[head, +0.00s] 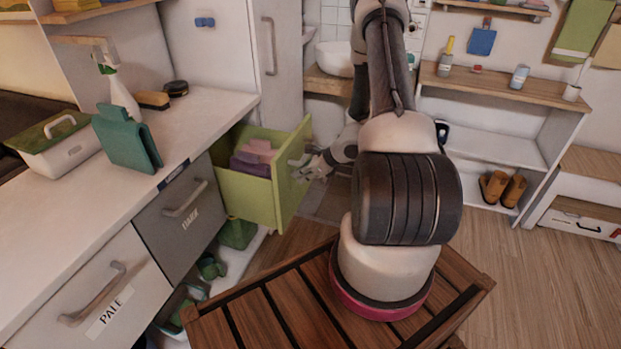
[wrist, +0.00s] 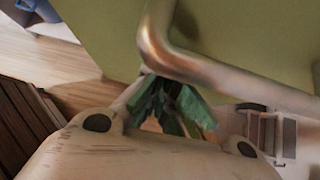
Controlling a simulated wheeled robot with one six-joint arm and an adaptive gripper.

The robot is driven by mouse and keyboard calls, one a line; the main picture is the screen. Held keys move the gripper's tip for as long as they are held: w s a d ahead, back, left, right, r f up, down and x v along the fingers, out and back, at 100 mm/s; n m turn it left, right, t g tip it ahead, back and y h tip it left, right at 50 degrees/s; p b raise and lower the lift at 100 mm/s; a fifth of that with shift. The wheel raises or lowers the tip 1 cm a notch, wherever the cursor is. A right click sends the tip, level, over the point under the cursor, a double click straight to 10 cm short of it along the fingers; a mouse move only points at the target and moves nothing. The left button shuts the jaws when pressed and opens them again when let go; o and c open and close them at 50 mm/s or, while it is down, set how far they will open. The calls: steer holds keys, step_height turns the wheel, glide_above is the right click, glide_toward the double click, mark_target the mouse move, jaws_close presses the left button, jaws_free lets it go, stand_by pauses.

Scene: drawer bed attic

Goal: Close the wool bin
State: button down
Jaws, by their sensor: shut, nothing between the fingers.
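A green pull-out bin (head: 250,197) stands open from the end of the counter, with folded purple and pink cloths (head: 253,157) inside. No wool label can be read on it. My gripper (head: 308,168) is at the outer face of its front panel, by the handle. In the wrist view the green front panel (wrist: 240,45) fills the upper part, and the metal handle bar (wrist: 225,72) crosses it. My shut, empty fingers (wrist: 172,98) point at the panel, close to the bar. Whether they touch it I cannot tell.
Shut bins marked DARK (head: 168,238) and PALE (head: 85,300) stand left of the green bin. The white counter (head: 200,115) holds a basket (head: 60,150), a spray bottle and a green cloth. Shoes (head: 208,268) lie below. Open floor (head: 480,270) lies to the right.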

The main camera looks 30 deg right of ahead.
steer(key=w+a, duration=0.4)
steer(key=w, duration=0.2)
steer(key=w+a, duration=0.5)
steer(key=w, duration=0.1)
steer(key=w+a, duration=0.5)
steer(key=w, duration=0.1)
steer(key=shift+w+a, duration=0.2)
steer(key=shift+w, duration=0.05)
steer(key=shift+w+a+r, duration=0.1)
steer(key=shift+r, duration=0.05)
